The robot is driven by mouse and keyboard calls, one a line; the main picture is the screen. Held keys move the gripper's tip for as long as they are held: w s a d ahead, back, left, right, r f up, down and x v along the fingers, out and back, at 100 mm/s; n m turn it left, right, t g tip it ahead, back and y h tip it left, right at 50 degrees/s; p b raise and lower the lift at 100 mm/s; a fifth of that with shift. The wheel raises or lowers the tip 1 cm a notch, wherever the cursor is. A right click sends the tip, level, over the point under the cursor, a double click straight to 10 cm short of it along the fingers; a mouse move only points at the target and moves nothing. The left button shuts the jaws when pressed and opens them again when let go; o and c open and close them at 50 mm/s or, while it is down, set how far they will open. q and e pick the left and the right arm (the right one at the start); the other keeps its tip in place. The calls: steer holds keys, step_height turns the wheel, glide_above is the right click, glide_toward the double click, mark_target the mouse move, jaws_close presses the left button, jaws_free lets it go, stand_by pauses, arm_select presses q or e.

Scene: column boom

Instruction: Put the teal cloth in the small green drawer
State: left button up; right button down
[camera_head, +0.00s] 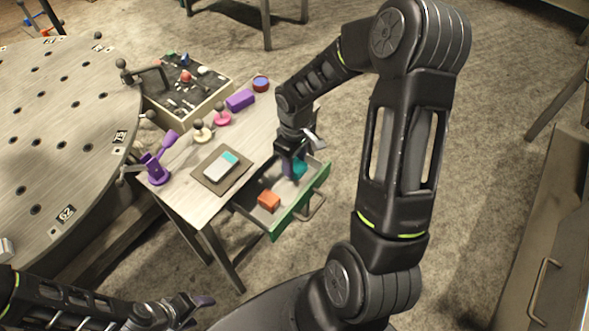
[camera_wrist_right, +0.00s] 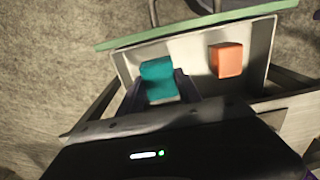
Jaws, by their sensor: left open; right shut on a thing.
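The small green drawer (camera_head: 287,219) is pulled out from the small table; its green front also shows in the right wrist view (camera_wrist_right: 200,25). The teal cloth (camera_wrist_right: 158,78) is between the fingers of my right gripper (camera_wrist_right: 165,92), inside the drawer's outline; it also shows in the head view (camera_head: 299,169). I cannot tell whether it touches the drawer floor. My right gripper (camera_head: 292,165) is shut on the cloth and points down into the drawer. My left gripper (camera_head: 190,308) is open and empty at the lower left, away from the drawer.
An orange block (camera_head: 268,200) lies in the drawer beside the cloth. On the small table (camera_head: 187,200) are a dark mat with a white and teal item (camera_head: 221,165), a purple holder (camera_head: 158,165), a purple block (camera_head: 240,100) and a parts tray (camera_head: 190,80). A round table (camera_head: 60,110) stands left.

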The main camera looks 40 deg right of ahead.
mark_target(295, 171)
steer(key=shift+f, duration=1.85)
steer(key=shift+f, duration=0.25)
steer(key=c, duration=0.8)
jaws_free()
steer(key=shift+r, duration=0.1)
step_height(295, 171, up, 12)
steer(key=shift+r, duration=0.15)
